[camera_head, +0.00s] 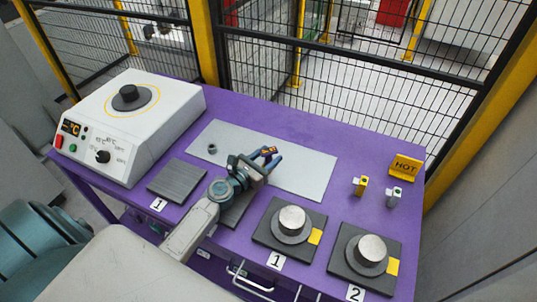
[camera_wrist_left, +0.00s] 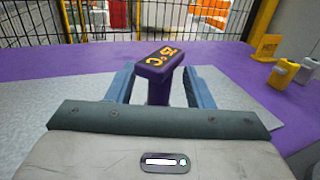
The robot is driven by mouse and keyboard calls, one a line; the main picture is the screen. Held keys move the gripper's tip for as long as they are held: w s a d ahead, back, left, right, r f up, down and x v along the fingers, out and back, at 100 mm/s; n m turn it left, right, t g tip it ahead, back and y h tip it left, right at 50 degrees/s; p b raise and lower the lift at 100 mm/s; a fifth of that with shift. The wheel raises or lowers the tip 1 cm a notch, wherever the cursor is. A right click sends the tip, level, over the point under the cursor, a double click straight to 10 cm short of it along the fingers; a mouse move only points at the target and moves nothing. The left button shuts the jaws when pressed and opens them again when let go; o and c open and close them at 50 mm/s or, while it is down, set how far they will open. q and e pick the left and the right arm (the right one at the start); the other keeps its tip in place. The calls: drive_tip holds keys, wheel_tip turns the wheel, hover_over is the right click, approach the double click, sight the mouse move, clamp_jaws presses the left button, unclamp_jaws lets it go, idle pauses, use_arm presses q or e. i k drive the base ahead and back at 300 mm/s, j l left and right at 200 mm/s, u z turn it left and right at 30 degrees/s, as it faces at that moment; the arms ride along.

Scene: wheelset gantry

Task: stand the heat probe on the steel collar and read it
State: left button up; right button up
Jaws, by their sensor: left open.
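The heat probe (camera_wrist_left: 161,66) has a dark purple body and a head with lit orange characters, too small and turned to read surely. It stands upright between the fingers of my left gripper (camera_wrist_left: 164,88), which is open around it with gaps on both sides. In the head view my left gripper (camera_head: 264,158) is over the grey mat, and the probe's head (camera_head: 268,151) shows between its fingers. A dark grey collar (camera_head: 127,93) sits inside the yellow ring on the white heater (camera_head: 150,138), well to the left. My right gripper is not in view.
Plates with silver-topped hubs stand at the front right: one (camera_head: 291,218) by label 1, one (camera_head: 372,248) by label 2. A small ring (camera_head: 212,149) lies on the grey mat (camera_head: 306,172). A yellow HOT sign (camera_head: 405,167) and two small posts stand right. Mesh fencing closes the back.

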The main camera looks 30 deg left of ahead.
sight(211, 146)
drive_tip(key=k+j+z, duration=0.1)
drive_tip(key=j, duration=0.35)
drive_tip(key=j+z, duration=0.15)
drive_tip(key=j, duration=0.25)
drive_tip(key=k+j+z, duration=0.1)
drive_tip(key=j, duration=0.3)
drive_tip(key=k, duration=0.1)
